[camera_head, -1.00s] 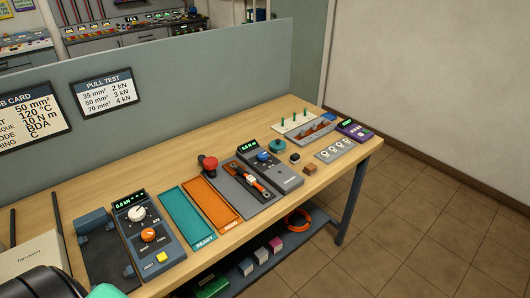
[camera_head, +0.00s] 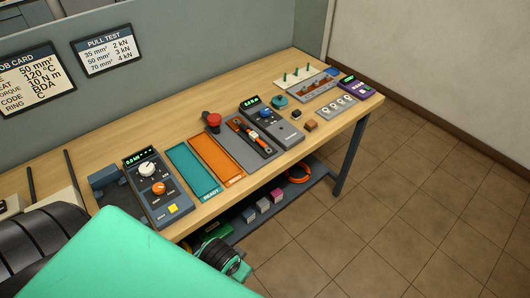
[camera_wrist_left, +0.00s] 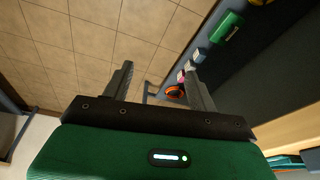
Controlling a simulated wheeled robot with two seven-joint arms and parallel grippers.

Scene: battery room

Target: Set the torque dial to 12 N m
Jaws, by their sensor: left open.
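A grey instrument with a blue knob (camera_head: 266,113) and a green-lit display (camera_head: 250,101) stands mid-bench. To its left, a dark instrument (camera_head: 160,190) carries a white knob (camera_head: 147,169), an orange knob (camera_head: 158,188), a yellow button (camera_head: 173,209) and a display that seems to read 0.0 kN. I cannot read a torque scale on any knob. The job card (camera_head: 35,82) seems to show 10 N m. My left gripper (camera_wrist_left: 157,72) is open and empty in the left wrist view, over the floor by the bench's lower shelf. My green arm cover hides the lower left of the head view.
A teal tray (camera_head: 192,172), orange tray (camera_head: 216,160), red mushroom button (camera_head: 212,120) and a tool on a grey board (camera_head: 256,139) lie between the instruments. A purple device (camera_head: 357,87) is at the far end. The lower shelf holds small boxes (camera_head: 263,205) and an orange coil (camera_head: 298,174).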

